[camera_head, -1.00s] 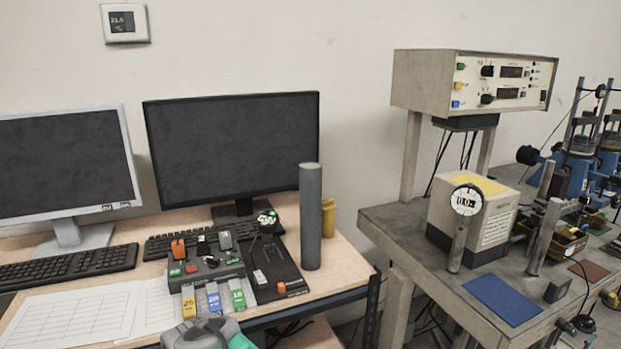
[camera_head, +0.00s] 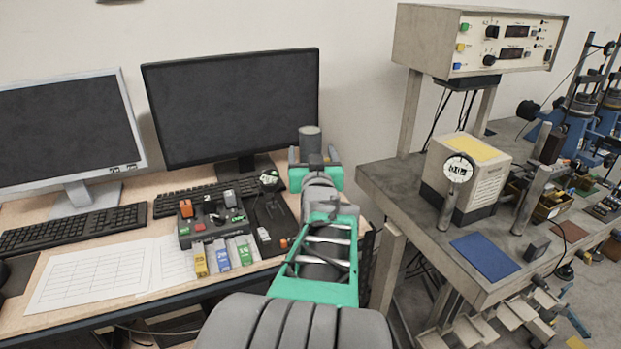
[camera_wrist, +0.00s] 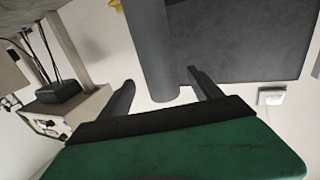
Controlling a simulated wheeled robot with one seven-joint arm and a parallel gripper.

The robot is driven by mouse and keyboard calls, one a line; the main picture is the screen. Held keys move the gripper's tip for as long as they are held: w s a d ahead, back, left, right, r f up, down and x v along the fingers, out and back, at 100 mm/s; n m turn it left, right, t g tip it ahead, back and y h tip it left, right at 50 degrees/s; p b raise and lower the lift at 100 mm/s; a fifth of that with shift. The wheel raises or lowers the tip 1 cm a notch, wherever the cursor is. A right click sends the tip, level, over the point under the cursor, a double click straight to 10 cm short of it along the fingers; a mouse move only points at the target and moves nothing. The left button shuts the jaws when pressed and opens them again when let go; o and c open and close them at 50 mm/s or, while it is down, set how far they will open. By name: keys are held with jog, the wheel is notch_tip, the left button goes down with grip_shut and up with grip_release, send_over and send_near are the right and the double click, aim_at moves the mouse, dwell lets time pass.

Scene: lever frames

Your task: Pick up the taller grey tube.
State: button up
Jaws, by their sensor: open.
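The taller grey tube (camera_head: 311,141) stands upright near the right end of the desk; in the head view only its top shows, the rest hidden behind my arm. My gripper (camera_head: 314,160) is in front of the tube's upper part, with a finger to each side. In the wrist view, which looks upside down, the tube (camera_wrist: 151,45) runs down from the top edge, and its end lies between the two open fingers of my gripper (camera_wrist: 160,76). Gaps show on both sides. I cannot tell how far the fingers reach around it. No second grey tube shows on the desk.
A black monitor (camera_head: 235,105) stands behind and left of the tube. A button box (camera_head: 210,225) and keyboard (camera_head: 155,205) lie left of my arm. A grey bench (camera_head: 385,175) with a white box (camera_head: 490,178) stands right. A bit of a yellow object (camera_wrist: 116,5) shows beside the tube.

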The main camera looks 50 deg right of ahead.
jog(key=p+x, duration=0.1)
jog(key=x, duration=0.4)
jog(key=shift+f+p, duration=0.15)
jog(key=shift+p, duration=0.15)
jog(key=shift+c, duration=0.2)
grip_shut()
dwell(0.4)
